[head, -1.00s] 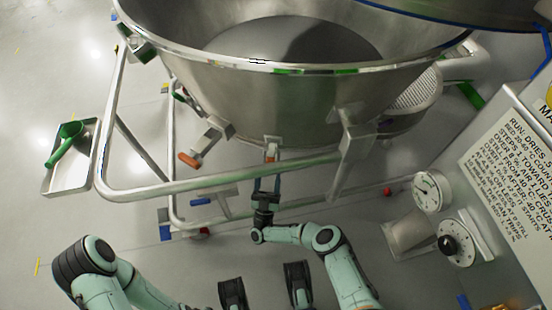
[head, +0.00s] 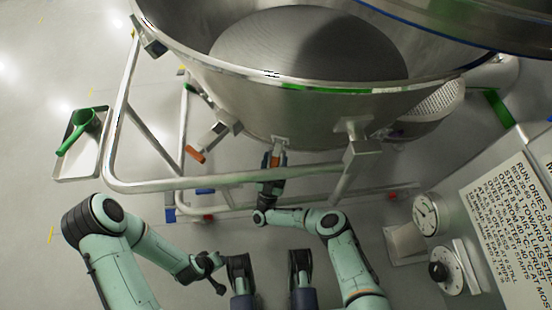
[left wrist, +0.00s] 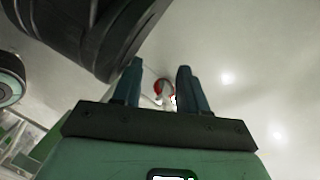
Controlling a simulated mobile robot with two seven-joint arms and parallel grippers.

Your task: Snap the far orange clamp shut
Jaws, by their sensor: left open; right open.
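The steel bowl (head: 265,110) carries two orange-handled clamps below its rim. One orange clamp handle (head: 196,155) sticks out at the left, angled away from the bowl wall. The other orange handle (head: 275,159) is at the middle of the bowl's front, partly hidden by my right gripper (head: 274,166). That gripper is open, with its fingers at this handle; I cannot tell whether they touch it. My left gripper (head: 213,268) is low in the head view, well short of both clamps. In the left wrist view its fingers (left wrist: 156,85) are apart, with nothing between them.
A steel tube frame (head: 190,184) runs in front of the bowl, around my right gripper. A green scoop (head: 80,128) lies in a tray (head: 60,165) at the left. A panel with a gauge (head: 426,212) and knob stands at the right. Open floor lies at the left.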

